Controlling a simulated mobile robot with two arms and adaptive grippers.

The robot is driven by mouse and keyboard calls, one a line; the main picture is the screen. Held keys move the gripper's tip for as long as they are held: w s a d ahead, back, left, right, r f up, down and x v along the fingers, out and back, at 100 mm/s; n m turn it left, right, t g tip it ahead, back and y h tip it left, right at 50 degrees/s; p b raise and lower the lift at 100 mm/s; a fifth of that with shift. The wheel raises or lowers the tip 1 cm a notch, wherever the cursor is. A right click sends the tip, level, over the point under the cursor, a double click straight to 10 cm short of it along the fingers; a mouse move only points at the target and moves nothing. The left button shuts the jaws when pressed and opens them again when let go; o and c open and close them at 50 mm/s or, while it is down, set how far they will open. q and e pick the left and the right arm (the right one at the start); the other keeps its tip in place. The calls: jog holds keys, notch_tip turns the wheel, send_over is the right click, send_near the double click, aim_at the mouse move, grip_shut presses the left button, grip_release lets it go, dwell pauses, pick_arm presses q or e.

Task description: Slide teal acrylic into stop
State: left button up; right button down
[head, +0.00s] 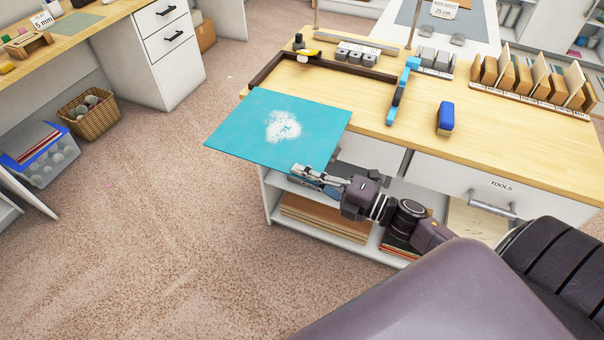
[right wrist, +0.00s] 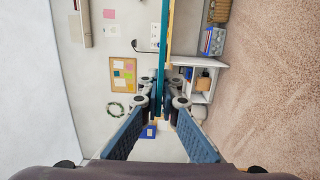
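The teal acrylic (head: 245,125) is a flat sheet with a white powdery patch on top. It lies on the wooden table top (head: 480,135) and hangs out past the table's left and front edges. A dark brown angled stop (head: 345,72) stands on the table behind the sheet, with bare wood between them along the back. My right gripper (head: 312,175) is at the sheet's near edge, by its right corner. In the right wrist view the sheet (right wrist: 165,45) shows edge-on, with the right gripper's fingertips (right wrist: 160,98) closed on both sides of it. My left gripper is not in view.
A light-blue bar (head: 404,90) stands at the stop's right end. A dark blue block (head: 446,118) stands farther right. Grey blocks (head: 357,53) and a rack of wood samples (head: 530,82) are at the back. Carpet lies open to the left of the table.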

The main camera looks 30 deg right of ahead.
aim_at(321, 140)
jog(key=shift+r, duration=0.1)
jog(key=shift+w+d+f+b, duration=0.1)
jog(key=shift+w+d+b, duration=0.4)
jog(key=shift+w+d, duration=0.35)
jog(key=shift+w+d+f+b, duration=0.1)
jog(key=shift+w+d+b, duration=0.45)
jog(key=shift+d, duration=0.45)
jog(key=shift+w+d+f+b, duration=0.1)
jog(key=shift+w+d+b, duration=0.6)
jog(key=shift+w+d, duration=0.3)
jog(key=shift+w+d+f+b, duration=0.1)
jog(key=shift+w+d+b, duration=0.65)
jog(key=shift+d, duration=0.45)
jog(key=shift+w+d+b, duration=0.4)
jog(key=shift+w+d, duration=0.2)
jog(key=shift+d, duration=0.1)
jog(key=shift+d, duration=0.1)
